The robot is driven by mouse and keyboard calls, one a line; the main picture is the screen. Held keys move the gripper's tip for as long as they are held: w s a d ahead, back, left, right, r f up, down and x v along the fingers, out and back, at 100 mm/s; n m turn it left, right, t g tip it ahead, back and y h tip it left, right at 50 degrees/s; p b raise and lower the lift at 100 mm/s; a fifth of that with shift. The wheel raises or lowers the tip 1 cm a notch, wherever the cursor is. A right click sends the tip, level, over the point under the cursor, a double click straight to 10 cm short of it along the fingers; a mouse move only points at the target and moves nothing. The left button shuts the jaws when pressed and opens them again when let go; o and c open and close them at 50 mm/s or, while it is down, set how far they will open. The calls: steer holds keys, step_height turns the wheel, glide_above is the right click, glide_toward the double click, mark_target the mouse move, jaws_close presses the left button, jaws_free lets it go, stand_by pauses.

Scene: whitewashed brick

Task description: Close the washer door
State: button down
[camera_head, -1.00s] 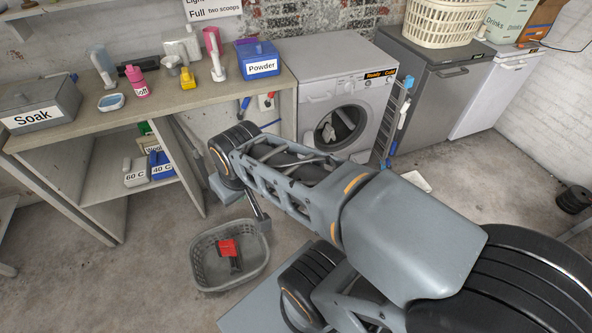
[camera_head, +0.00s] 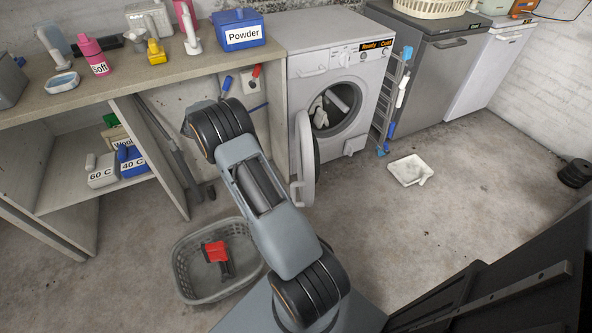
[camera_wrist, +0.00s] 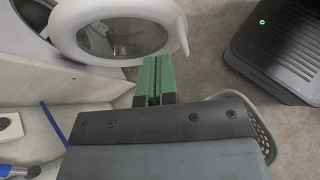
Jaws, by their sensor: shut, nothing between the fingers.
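The white washer (camera_head: 302,93) stands against the back wall with laundry inside its drum. Its round door (camera_head: 306,160) is open, swung out toward me from the left side of the opening. In the wrist view the door (camera_wrist: 78,45) fills the upper left, showing its white ring and glass, with a pale handle-like piece at its right edge. My gripper (camera_wrist: 155,60) has green fingers, shut and empty. Its tips overlap the door's near edge in that view; I cannot tell whether they touch. In the head view my arm hides the gripper.
A grey basket (camera_head: 185,283) with a red-and-dark item (camera_head: 215,251) sits on the floor left of my arm. A workbench (camera_head: 150,75) stands left of the washer. A narrow rack (camera_head: 388,105) stands at its right. A white tray (camera_head: 405,172) lies on otherwise open floor at right.

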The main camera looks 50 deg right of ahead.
steer(key=d+f+n+g+h+b, duration=0.15)
steer(key=d+f, duration=0.25)
steer(key=f, duration=0.5)
steer(key=r+b+x, duration=0.1)
steer(key=b+x, duration=0.1)
steer(key=x, duration=1.1)
steer(key=shift+s+d+g, duration=0.3)
steer(key=shift+d+g, duration=0.05)
steer(key=shift+g, duration=0.1)
steer(key=shift+r, duration=0.1)
